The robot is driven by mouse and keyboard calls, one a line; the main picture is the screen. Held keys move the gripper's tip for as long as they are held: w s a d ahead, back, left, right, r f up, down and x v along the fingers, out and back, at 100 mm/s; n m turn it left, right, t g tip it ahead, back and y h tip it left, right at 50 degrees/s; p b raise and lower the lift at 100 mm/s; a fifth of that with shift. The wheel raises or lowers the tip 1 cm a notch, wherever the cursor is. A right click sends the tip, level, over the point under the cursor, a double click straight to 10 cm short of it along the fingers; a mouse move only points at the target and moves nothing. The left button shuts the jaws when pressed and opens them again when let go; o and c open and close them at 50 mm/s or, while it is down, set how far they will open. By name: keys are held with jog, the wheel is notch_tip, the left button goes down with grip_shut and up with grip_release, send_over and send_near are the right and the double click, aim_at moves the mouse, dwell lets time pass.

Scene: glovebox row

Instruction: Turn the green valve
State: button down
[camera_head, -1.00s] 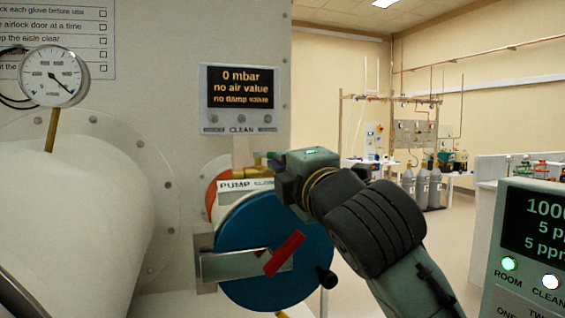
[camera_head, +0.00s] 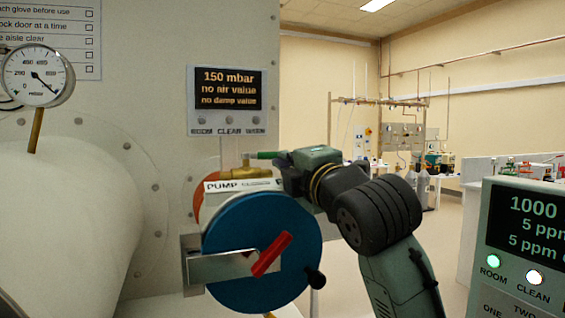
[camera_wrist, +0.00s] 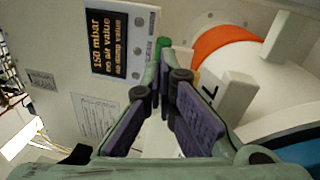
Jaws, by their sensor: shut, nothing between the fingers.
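The green valve handle (camera_head: 266,155) shows as a short bar above a brass valve body (camera_head: 245,173) in the head view, pointing right towards my gripper. In the wrist view a small part of the green handle (camera_wrist: 163,43) shows just beyond my fingertips. My gripper (camera_head: 283,168) is just right of the brass body. In the wrist view my gripper (camera_wrist: 165,80) has its dark-padded fingers shut and empty. Whether a finger touches the handle cannot be told. Part of the handle is hidden by the gripper.
A display (camera_head: 230,95) above the valve reads 150 mbar. A blue round door (camera_head: 235,235) with a red handle (camera_head: 270,255) is below the valve and gripper. A pressure gauge (camera_head: 37,75) is at left. A green-cased panel (camera_head: 480,250) stands at lower right.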

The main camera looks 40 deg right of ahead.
jog(key=shift+w+d, duration=0.45)
jog(key=shift+d, duration=0.15)
jog(key=shift+w, duration=0.1)
jog(key=shift+f, duration=0.1)
dwell(0.4)
